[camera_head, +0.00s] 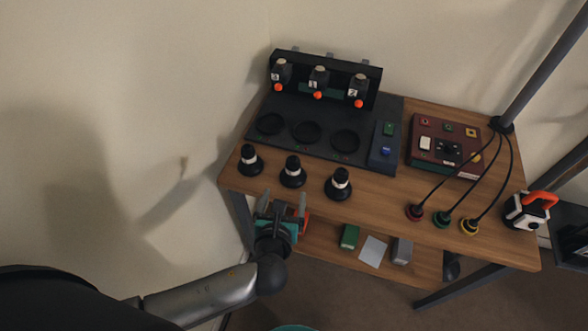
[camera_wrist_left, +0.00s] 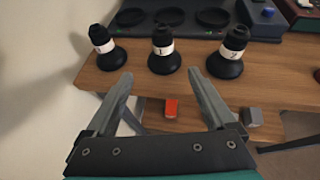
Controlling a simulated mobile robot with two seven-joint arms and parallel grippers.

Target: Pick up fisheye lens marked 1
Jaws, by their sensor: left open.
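Three black lenses with white bands stand upright in a row along the table's front edge. The middle lens (camera_head: 293,172) appears to carry a 1 on its band in the left wrist view (camera_wrist_left: 163,48). The left lens (camera_head: 250,160) and the right lens (camera_head: 339,184) also show in the left wrist view, left (camera_wrist_left: 104,48) and right (camera_wrist_left: 230,54); their marks are hard to read. My left gripper (camera_head: 283,201) is open and empty in front of the table edge, short of the lenses. In the left wrist view its fingers (camera_wrist_left: 160,78) point toward the middle lens. My right gripper is not in view.
Behind the lenses, a dark board (camera_head: 323,135) has several round recesses and a rack (camera_head: 325,78) at its back. A dark red box (camera_head: 446,146), cabled plugs (camera_head: 441,218) and an orange-handled device (camera_head: 528,211) are to the right. A lower shelf (camera_head: 325,252) holds small boxes.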

